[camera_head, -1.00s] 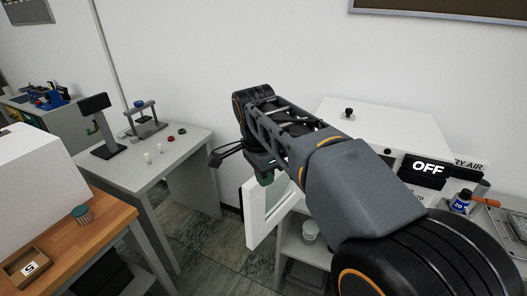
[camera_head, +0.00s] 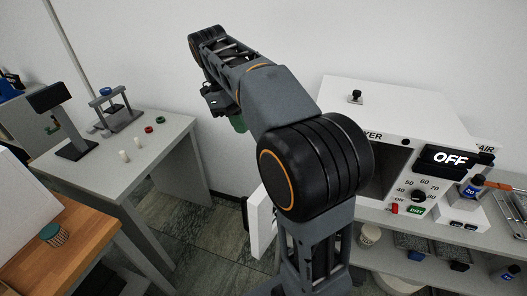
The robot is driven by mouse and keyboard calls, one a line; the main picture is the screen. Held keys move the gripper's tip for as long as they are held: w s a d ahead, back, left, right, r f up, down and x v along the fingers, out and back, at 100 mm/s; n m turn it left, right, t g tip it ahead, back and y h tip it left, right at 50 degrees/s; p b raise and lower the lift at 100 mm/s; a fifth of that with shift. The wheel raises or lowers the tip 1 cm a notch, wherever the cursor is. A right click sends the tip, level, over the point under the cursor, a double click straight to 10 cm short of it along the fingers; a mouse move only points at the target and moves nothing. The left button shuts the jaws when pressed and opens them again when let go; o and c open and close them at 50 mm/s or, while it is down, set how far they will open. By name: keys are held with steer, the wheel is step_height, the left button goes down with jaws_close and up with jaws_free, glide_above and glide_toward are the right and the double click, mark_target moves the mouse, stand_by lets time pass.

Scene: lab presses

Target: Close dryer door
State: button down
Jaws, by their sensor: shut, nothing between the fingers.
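The white dryer (camera_head: 400,126) stands on a bench at the right, with its dark opening (camera_head: 391,172) showing past my arm. Its white door (camera_head: 260,222) stands swung open, out from the dryer's left side. My arm hides most of the door and part of the opening. My gripper (camera_head: 211,104) is up to the left of the dryer, above and apart from the visible part of the door. It is small and dark in this view; it is shut and holds nothing.
A grey table (camera_head: 95,172) with a dark stand (camera_head: 73,135) and small parts is at the left. A wooden-topped bench (camera_head: 75,240) is at the lower left. Floor (camera_head: 192,232) is clear between table and dryer. A blue bottle (camera_head: 473,187) stands right of the dryer.

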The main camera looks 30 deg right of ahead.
steer(key=s+d+f+p, duration=0.1)
steer(key=s+d+f, duration=0.2)
steer(key=s+f, duration=0.3)
steer(key=shift+s+d+f, duration=0.35)
steer(key=shift+d+f, duration=0.05)
steer(key=shift+f, duration=0.3)
